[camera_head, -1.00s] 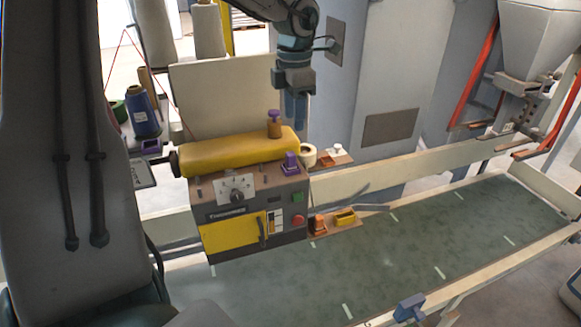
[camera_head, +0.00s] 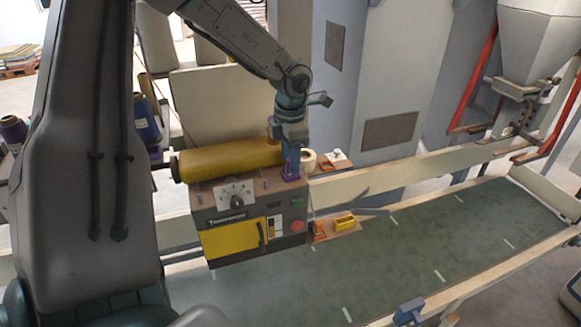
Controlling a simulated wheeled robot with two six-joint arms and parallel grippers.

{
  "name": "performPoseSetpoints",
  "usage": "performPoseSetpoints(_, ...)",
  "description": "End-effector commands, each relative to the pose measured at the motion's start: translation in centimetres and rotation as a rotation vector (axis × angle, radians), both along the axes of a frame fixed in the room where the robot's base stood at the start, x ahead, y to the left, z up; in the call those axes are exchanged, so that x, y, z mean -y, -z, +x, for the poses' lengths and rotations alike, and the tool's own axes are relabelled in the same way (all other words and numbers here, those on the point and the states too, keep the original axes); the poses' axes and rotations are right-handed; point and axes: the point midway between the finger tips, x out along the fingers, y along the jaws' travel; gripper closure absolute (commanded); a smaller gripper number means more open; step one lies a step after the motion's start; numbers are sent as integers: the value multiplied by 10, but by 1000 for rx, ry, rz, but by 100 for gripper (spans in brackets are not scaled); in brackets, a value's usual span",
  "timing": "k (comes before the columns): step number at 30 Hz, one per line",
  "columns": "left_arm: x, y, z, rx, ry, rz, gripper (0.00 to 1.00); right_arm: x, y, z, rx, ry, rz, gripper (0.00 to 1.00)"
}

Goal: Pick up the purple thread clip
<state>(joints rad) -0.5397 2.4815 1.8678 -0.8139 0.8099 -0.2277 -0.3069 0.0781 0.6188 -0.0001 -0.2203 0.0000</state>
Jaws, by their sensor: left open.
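The purple thread clip (camera_head: 291,178) sits on the top right corner of the sewing machine (camera_head: 224,222), just right of the yellow cylinder (camera_head: 225,160). Only its lower part shows; my gripper hides the rest. My left gripper (camera_head: 291,168) points straight down over the clip, with its fingers at the clip's height. The jaws are open; whether they touch the clip I cannot tell. My right gripper is not in view.
A white roll (camera_head: 309,160) stands close right of my gripper. Blue thread cones (camera_head: 146,118) stand at the left.

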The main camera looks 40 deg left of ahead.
Motion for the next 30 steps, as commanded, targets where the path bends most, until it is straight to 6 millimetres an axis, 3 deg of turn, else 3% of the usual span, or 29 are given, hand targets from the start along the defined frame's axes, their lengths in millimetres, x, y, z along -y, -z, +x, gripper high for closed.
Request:
performPoseSetpoints(3,0,0,0,0,0,0,56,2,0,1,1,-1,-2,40)
performPoseSetpoints(10,0,0,0,0,0,0,100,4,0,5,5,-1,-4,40)
performPoseSetpoints(20,0,-2,0,1,-1,0,100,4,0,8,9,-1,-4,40)
performPoseSetpoints(30,-7,-22,-2,2,-6,-1,100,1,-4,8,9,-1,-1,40)
